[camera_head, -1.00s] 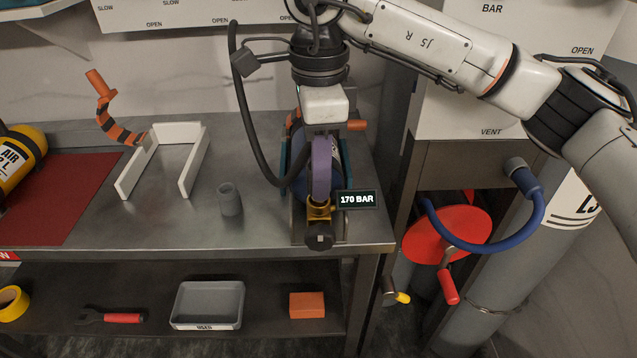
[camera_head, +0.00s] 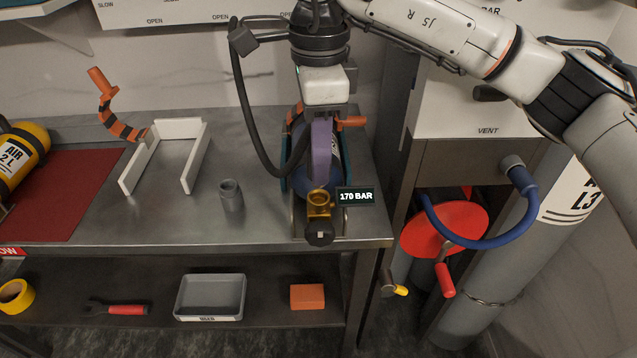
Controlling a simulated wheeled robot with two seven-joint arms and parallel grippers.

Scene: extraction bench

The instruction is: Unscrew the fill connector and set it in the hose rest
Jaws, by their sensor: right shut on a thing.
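My right gripper (camera_head: 321,172) points down over the cylinder (camera_head: 303,183) in its cradle, its purple finger towards me. It is shut on the fill connector, which the finger mostly hides. A black hose (camera_head: 246,108) loops down to it from the panel. Below the fingertips is the brass valve (camera_head: 319,203), with a round opening showing on top and a black knob (camera_head: 320,233) in front. A label beside it reads 170 BAR. A small grey open-topped holder (camera_head: 231,196), apparently the hose rest, stands left on the bench. My left gripper is not in view.
A white open frame (camera_head: 196,157) with an orange-and-black strap (camera_head: 117,124) stands left of the holder. A yellow air cylinder (camera_head: 22,150) lies by a red mat (camera_head: 65,195). The lower shelf holds a grey tray (camera_head: 211,318). Bench around the holder is clear.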

